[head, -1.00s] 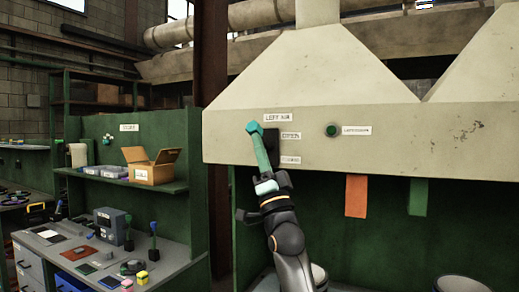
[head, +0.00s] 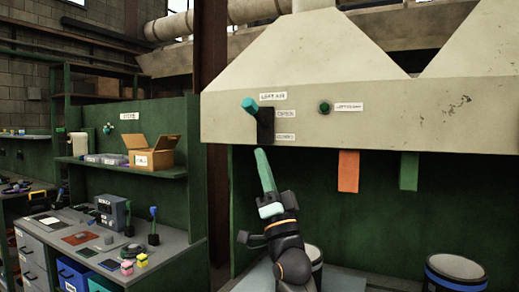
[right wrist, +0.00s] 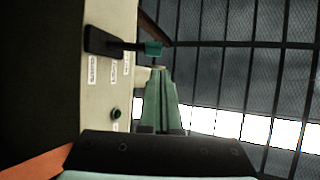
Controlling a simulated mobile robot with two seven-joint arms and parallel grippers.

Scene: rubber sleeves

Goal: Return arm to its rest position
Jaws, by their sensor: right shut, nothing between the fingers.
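The lever on the hood front has a black base (head: 266,126) and a teal knob (head: 249,104) sticking out at upper left, just below the "LEFT AIR" label (head: 273,97). Labels reading "OPEN" (head: 285,114) and "CLOSED" (head: 285,136) are right of the base. My right gripper (head: 262,153), with teal fingers, is shut and empty below the lever, apart from it. In the right wrist view its closed fingers (right wrist: 158,72) point up, and the lever knob (right wrist: 153,48) shows just beyond their tips. My left gripper is not in view.
A green button (head: 324,107) is on the hood to the right. Orange (head: 348,171) and green (head: 409,171) strips hang under it. Drums (head: 455,277) stand below. A cluttered workbench (head: 175,246) with a shelf and cardboard box (head: 152,152) is at left.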

